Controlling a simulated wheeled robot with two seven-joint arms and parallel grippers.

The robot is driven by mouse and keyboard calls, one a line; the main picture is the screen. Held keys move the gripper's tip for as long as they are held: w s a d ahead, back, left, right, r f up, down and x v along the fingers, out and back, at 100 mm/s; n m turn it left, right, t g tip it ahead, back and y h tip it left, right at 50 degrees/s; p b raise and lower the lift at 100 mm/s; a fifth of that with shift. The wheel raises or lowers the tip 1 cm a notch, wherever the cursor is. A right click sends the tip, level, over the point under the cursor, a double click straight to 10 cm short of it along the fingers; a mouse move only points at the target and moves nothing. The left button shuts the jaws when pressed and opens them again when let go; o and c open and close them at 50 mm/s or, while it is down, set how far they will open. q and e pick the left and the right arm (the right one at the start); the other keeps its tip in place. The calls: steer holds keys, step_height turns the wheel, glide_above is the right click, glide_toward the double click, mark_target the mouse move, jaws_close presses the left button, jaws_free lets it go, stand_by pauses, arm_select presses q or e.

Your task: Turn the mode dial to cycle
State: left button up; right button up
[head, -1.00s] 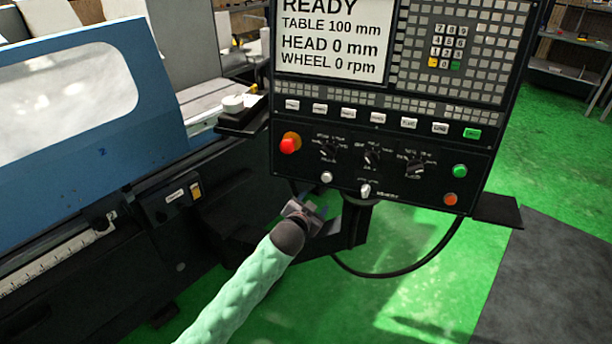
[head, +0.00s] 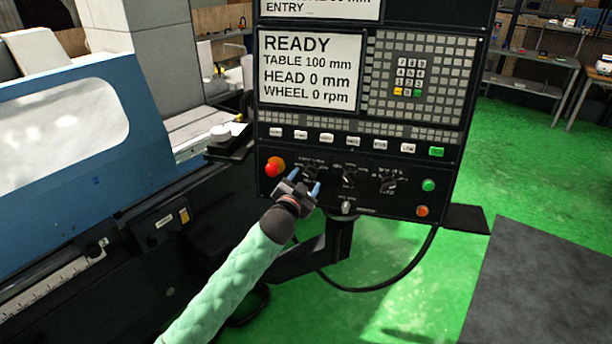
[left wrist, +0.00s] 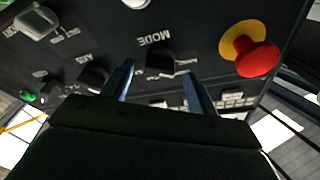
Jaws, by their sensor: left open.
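The mode dial (head: 311,171) is the leftmost of three black dials on the control panel (head: 450,130). In the head view my left gripper partly covers it. In the left wrist view the mode dial (left wrist: 160,63) shows upside down below its MODE label. My left gripper (head: 305,181) is open, in front of the panel's lower left. In the left wrist view its two blue fingers (left wrist: 158,76) appear on either side of the dial, with nothing held. Whether they touch it I cannot tell. The dial's exact setting is not readable. My right gripper is not in view.
The red emergency button (head: 273,167) on its yellow base is left of the mode dial. Two more dials, the middle one (head: 348,178) and the right one (head: 389,183), lie to its right. A silver switch (head: 347,207) is below. The blue machine cover (head: 100,130) stands left.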

arm_select(q)
steer(key=shift+x, duration=0.85)
steer(key=shift+f, duration=0.1)
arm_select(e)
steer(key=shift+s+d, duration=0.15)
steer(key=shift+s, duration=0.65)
arm_select(q)
steer(key=shift+s, duration=0.1)
steer(key=c, duration=1)
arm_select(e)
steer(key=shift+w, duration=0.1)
